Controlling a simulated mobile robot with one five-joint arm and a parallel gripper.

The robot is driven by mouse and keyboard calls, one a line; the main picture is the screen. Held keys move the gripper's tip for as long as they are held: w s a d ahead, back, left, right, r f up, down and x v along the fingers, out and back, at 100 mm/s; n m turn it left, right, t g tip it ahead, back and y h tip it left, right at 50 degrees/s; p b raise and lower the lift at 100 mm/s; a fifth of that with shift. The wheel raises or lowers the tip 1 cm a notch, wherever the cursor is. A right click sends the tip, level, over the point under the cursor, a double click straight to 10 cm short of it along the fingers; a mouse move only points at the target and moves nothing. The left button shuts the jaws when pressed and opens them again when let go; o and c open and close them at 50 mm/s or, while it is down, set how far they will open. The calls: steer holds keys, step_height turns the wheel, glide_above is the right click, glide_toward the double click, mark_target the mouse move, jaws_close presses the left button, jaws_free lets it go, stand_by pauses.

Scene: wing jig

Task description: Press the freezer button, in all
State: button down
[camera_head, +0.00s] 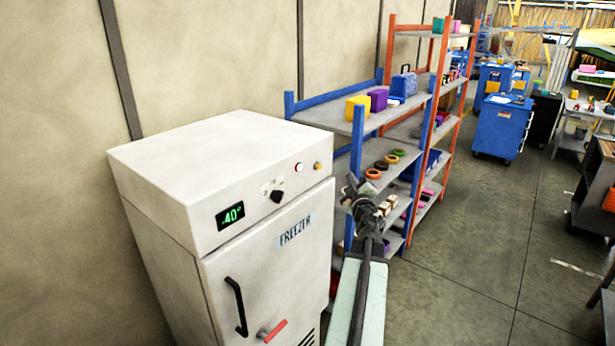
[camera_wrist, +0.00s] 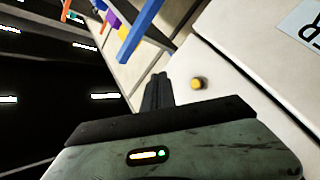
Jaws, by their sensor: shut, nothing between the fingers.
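The white freezer (camera_head: 160,160) stands at the left with its door shut. Its top panel carries a green "-40°" display (camera_head: 230,215), a black knob (camera_head: 277,196), a round white button with a red rim (camera_head: 299,167) and a small yellow button (camera_head: 318,165). The yellow button also shows in the wrist view (camera_wrist: 198,83), just right of my fingers. My gripper (camera_head: 352,184) is right of the panel, apart from it. In the wrist view my gripper (camera_wrist: 160,78) has its fingers together and empty. The white button is not visible there.
A blue-framed shelf (camera_head: 340,118) with boxes and rings stands right behind the freezer, close to my gripper. An orange-framed shelf (camera_head: 446,60) is beyond it. The freezer door has a black handle (camera_head: 237,306) and a red-ended latch (camera_head: 272,331).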

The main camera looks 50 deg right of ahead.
mark_target(319, 167)
steer(key=shift+f, duration=0.15)
steer(key=w, duration=0.9)
steer(key=shift+w+d, duration=0.1)
steer(key=shift+w, duration=0.05)
stand_by(2.0)
steer(key=shift+w, duration=0.3)
steer(key=shift+w, duration=0.55)
stand_by(0.6)
steer(key=shift+s, duration=0.9)
